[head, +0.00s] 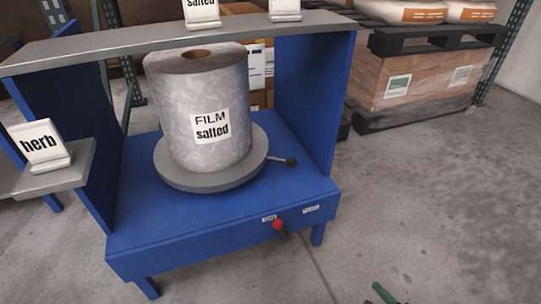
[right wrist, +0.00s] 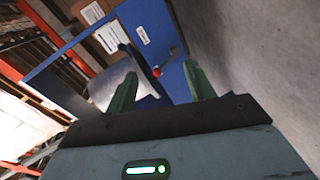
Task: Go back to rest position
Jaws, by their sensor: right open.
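My right gripper (right wrist: 163,92) is open and empty in the right wrist view, its two green fingers spread apart. In the head view only a green fingertip (head: 383,293) shows at the bottom edge, over the floor and apart from the blue stand (head: 190,245). A film roll (head: 205,120) labelled "FILM salted" stands upright on a round grey turntable (head: 180,182) on the stand. The roll also shows partly in the right wrist view (right wrist: 105,90), behind a finger. My left gripper is not in view.
A red-knobbed lever (head: 279,226) sticks out of the stand's front, and a black-knobbed handle (head: 291,161) out from the turntable. A "herb" sign (head: 43,147) stands on a grey shelf at left. A wrapped pallet load (head: 420,85) is behind right. The floor (head: 430,200) at right is clear.

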